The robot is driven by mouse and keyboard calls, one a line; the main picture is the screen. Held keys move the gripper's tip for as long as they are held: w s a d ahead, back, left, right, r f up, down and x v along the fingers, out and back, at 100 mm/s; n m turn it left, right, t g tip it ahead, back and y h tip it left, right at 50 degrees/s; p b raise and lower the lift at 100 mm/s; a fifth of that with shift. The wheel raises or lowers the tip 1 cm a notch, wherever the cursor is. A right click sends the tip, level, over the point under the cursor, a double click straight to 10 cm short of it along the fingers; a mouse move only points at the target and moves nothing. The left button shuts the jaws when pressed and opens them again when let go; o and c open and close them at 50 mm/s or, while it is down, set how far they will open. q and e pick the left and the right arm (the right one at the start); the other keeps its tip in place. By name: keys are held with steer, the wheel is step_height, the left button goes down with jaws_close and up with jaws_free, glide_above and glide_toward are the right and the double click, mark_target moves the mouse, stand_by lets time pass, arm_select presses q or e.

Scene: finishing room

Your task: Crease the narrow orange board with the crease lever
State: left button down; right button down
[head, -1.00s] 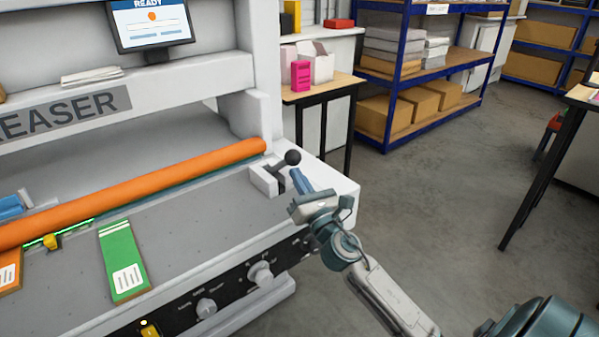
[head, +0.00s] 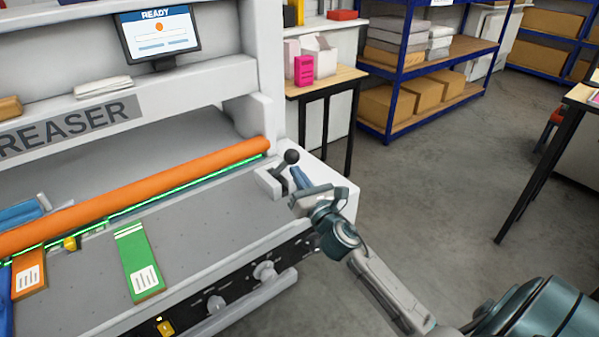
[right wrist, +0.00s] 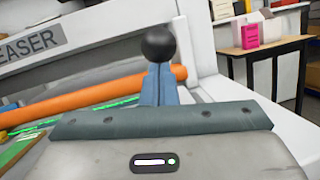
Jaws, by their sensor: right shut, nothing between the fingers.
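The narrow orange board (head: 28,272) with a white label lies on the creaser bed at the left, its far end by the orange roller (head: 150,197). The crease lever (head: 291,157) has a black ball knob and stands at the bed's right end. My right gripper (head: 296,177) is at the lever, its blue fingers shut and empty. In the right wrist view the knob (right wrist: 158,44) shows just above and beyond the fingertips; whether they touch the lever is unclear. My left gripper is not in view.
A wider green board (head: 138,262) lies right of the orange one. A yellow stop (head: 70,243) sits by the roller. The monitor (head: 157,35) reads READY.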

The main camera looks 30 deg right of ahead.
mark_target(288, 151)
steer(key=w+r+p, duration=0.2)
steer(key=p, duration=0.1)
steer(key=w+r+p, duration=0.2)
steer(key=r+p, duration=0.1)
steer(key=p, duration=0.1)
steer(key=shift+w+a, duration=0.1)
steer(key=shift+a, duration=0.1)
steer(key=x, duration=0.1)
steer(key=p+x, duration=0.1)
steer(key=x, duration=0.1)
steer(key=p+x, duration=0.1)
steer(key=x, duration=0.1)
steer(key=shift+a+r, duration=0.25)
steer(key=shift+a, duration=0.05)
steer(key=shift+x, duration=1.15)
steer(key=shift+a, duration=0.2)
